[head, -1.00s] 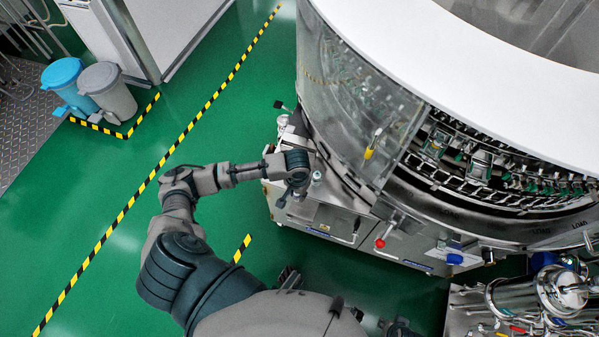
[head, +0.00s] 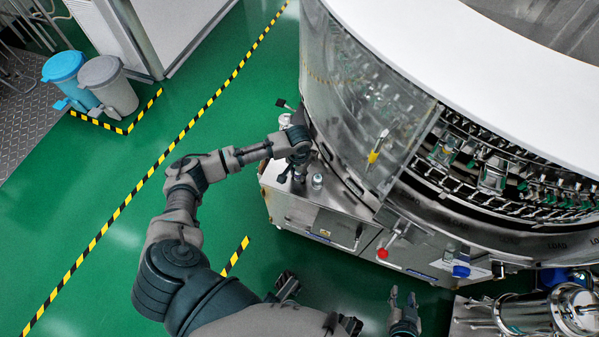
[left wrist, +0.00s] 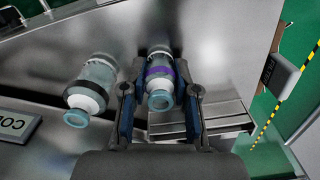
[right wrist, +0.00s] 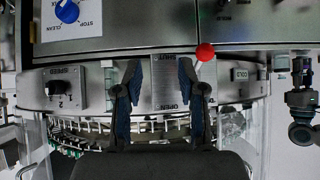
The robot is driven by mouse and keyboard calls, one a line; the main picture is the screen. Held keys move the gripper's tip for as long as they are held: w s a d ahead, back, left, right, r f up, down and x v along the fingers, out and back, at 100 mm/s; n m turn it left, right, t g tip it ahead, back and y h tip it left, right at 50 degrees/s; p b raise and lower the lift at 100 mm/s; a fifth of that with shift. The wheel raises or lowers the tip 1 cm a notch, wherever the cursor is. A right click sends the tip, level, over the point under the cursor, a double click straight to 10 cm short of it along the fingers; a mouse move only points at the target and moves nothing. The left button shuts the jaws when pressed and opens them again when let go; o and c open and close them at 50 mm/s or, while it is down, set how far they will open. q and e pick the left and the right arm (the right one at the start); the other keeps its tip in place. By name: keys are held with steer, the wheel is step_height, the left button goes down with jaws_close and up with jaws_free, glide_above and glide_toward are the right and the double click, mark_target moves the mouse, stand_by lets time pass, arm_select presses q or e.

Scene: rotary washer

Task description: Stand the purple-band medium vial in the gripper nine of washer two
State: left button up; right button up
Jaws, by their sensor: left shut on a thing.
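The purple-band vial (left wrist: 159,72) is clear glass with a purple band and a teal rim, in the left wrist view. My left gripper (head: 292,172) is shut on it, one finger on each side, over the steel cabinet top beside the washer. I cannot tell whether the vial touches that top. The washer (head: 455,225) has a white top ring, a clear guard and a row of holders in its opening. I cannot make out which holder is number nine. My right gripper (head: 403,300) is open and empty, low in front of the washer; its spread fingers show in the right wrist view (right wrist: 160,80).
Another vial with a white and teal end (left wrist: 88,92) stands left of the held one. A red-knobbed lever (head: 382,253) and a blue knob (head: 461,271) stick out of the washer front.

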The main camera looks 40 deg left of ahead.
arm_select(q)
steer(key=shift+r, duration=0.1)
steer(key=o, duration=0.9)
